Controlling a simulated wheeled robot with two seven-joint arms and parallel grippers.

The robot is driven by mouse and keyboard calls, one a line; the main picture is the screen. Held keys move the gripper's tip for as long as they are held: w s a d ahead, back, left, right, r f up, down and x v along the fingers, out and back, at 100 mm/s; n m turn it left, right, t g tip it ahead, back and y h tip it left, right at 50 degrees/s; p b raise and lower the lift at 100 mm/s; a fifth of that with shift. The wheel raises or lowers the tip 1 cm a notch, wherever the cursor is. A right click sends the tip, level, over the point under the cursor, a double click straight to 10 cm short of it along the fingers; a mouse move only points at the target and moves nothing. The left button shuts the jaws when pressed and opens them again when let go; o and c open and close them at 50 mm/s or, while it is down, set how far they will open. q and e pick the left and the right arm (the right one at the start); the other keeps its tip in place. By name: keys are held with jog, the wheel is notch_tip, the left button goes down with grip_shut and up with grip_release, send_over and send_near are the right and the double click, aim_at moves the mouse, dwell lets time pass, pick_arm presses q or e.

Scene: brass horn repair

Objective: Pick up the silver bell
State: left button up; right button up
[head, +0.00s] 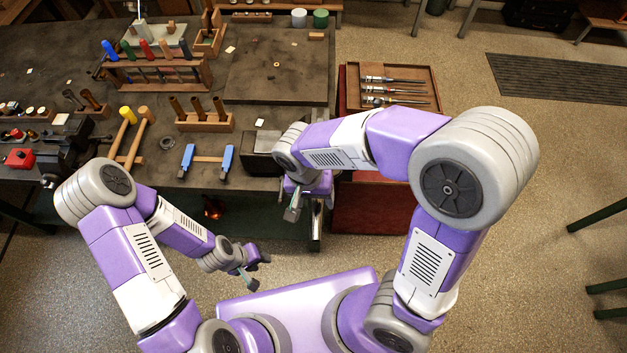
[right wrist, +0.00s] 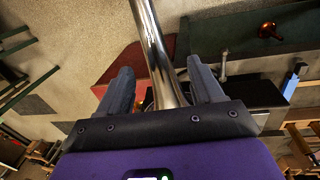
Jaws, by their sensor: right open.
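A shiny silver tube (right wrist: 152,45), which may be part of the silver bell, runs down between the two fingers of my right gripper (right wrist: 160,68) in the right wrist view. No flared end of it shows, and its lower end is hidden behind the gripper. The fingers are apart, with a gap on each side of the tube. In the head view, my right gripper (head: 298,204) is at the bench's front right corner, beside an upright silver post (head: 316,236). My left gripper (head: 256,270) is low in front of the bench, open and empty.
The dark workbench (head: 275,85) carries tool racks, a vise, mallets and blue-ended clamps (head: 187,160). A wooden tray (head: 398,88) of tools is right of it, above a red surface (head: 370,207). A copper-coloured flared piece (head: 213,208) is below the bench's front edge.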

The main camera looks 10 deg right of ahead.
aim_at(317, 210)
jog(key=s+f, duration=0.2)
jog(key=f, duration=0.1)
jog(key=shift+d, duration=0.2)
jog(key=f, duration=0.2)
jog(key=shift+w+f, duration=0.3)
jog(key=shift+w, duration=0.1)
jog(key=shift+d+f, duration=0.1)
jog(key=shift+f, duration=0.25)
pick_arm(q)
jog(key=shift+s, duration=0.6)
pick_arm(e)
jog(key=shift+s, duration=0.1)
jog(key=c, duration=0.4)
pick_arm(q)
jog(key=shift+w, duration=0.1)
pick_arm(e)
jog(key=c, duration=0.8)
